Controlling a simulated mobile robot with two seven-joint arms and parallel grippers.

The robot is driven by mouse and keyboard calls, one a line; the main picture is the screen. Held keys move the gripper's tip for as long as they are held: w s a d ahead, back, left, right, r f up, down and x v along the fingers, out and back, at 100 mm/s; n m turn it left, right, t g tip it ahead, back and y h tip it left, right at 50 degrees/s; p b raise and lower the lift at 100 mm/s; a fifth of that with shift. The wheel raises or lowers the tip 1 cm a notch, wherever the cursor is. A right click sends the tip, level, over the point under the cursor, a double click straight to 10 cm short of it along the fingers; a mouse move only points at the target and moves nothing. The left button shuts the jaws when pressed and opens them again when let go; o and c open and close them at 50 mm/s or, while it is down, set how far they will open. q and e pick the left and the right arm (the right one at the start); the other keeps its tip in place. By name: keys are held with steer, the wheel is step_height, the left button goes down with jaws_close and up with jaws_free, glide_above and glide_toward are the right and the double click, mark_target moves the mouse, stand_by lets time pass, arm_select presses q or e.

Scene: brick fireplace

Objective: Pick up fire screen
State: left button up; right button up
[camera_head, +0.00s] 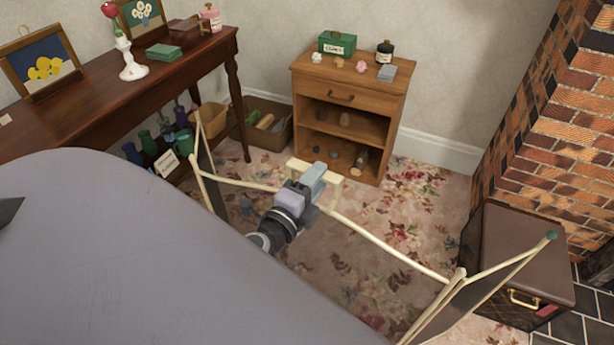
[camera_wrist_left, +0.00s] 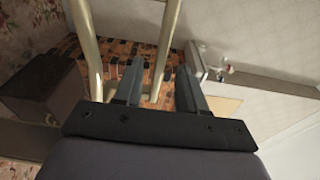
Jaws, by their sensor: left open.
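The fire screen has a cream-coloured frame (camera_head: 385,248) with dark see-through mesh side panels (camera_head: 468,308). It stands on the floral carpet, running from the dark table at left toward the brick fireplace. A small raised cream handle (camera_head: 332,180) is at its middle. My left gripper (camera_head: 316,174) is at this handle, with its fingers open. In the left wrist view, a cream bar (camera_wrist_left: 168,45) shows between the open fingers (camera_wrist_left: 160,80), and another bar (camera_wrist_left: 86,50) is to the left. I cannot tell whether the fingers touch it. My right gripper is not in view.
A wooden cabinet (camera_head: 352,107) with small items on top stands behind the screen. A dark wooden table (camera_head: 90,95) is at left, with vases and boxes below. A brown box (camera_head: 520,250) stands by the brick fireplace (camera_head: 560,130) at right. Some carpet is free.

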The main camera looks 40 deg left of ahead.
arm_select(q)
steer(key=shift+w+a+f+p, duration=0.1)
steer(key=shift+w+a+p, duration=0.1)
steer(key=shift+w, duration=0.9)
steer(key=shift+w+a+p, duration=0.1)
steer(key=shift+w+p, duration=0.1)
steer(key=shift+w, duration=0.9)
jaws_close()
steer(key=shift+w+r, duration=0.1)
steer(key=shift+r, duration=0.15)
